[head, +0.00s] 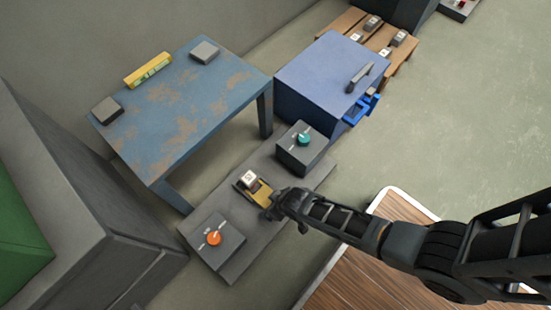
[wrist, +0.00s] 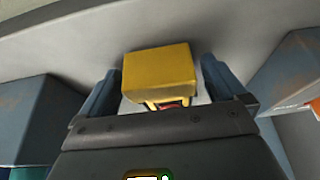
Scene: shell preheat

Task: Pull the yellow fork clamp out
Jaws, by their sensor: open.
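The yellow fork clamp (head: 262,192) is on the low grey bench, beside a small white-topped block (head: 249,179). In the wrist view its yellow block (wrist: 158,70) fills most of the space between my two fingers. My gripper (head: 270,208) is at the clamp's near right side; in the wrist view my gripper (wrist: 162,88) is open, with one finger on each side of the yellow block. I cannot tell whether the fingers touch it. The clamp's lower end, with a little red below it, is partly hidden by my gripper.
On the low grey bench (head: 188,230) stand a box with an orange knob (head: 214,239) and a box with a teal knob (head: 304,138), either side of the clamp. A rusty blue table (head: 180,110) and a blue cabinet (head: 320,75) stand behind. Wood-topped furniture (head: 360,285) lies under my arm.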

